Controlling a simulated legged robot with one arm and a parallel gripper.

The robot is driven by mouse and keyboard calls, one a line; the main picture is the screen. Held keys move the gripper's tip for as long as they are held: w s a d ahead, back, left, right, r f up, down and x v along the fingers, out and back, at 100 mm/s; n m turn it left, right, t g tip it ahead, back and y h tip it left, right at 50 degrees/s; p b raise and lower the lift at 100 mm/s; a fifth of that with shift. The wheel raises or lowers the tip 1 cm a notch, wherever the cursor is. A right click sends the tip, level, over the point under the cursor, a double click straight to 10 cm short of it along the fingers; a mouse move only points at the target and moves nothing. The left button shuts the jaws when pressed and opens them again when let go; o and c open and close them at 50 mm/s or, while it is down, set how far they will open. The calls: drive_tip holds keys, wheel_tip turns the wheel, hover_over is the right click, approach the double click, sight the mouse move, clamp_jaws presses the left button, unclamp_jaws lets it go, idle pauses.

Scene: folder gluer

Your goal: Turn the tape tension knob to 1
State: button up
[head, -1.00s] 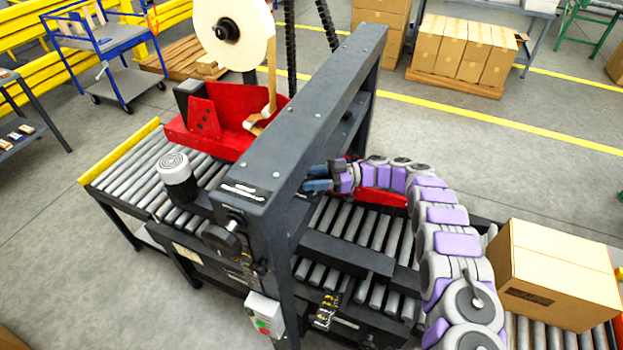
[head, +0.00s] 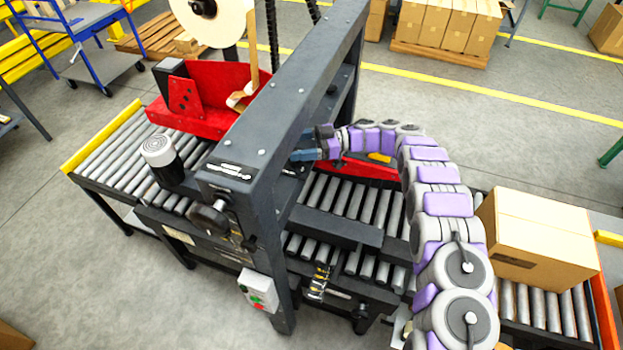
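The folder gluer (head: 262,125) is a dark frame over a roller bed, with a tape roll (head: 222,22) above a red tape head (head: 198,110). A round black knob (head: 208,217) sticks out of the near left post. A black cylinder with a ringed white top (head: 157,150) stands at the machine's left side. I cannot tell which of these is the tape tension knob, and no number is readable. My gripper (head: 300,155), with blue fingers, reaches in under the crossbeam from the right. Its fingertips are partly hidden by the beam, and I see nothing held.
A cardboard box (head: 540,237) sits on the rollers at the right. A control box with red and green buttons (head: 259,291) hangs on the near post. The beam and posts bound the space around my gripper. Open floor (head: 480,120) lies behind.

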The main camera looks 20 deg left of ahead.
drive_tip(key=s+d+r, duration=0.1)
drive_tip(key=s+d, duration=0.6)
drive_tip(key=s, duration=0.6)
drive_tip(key=shift+s+d+r+p, duration=0.15)
drive_tip(key=shift+d+p, duration=0.2)
drive_tip(key=shift+d, duration=0.05)
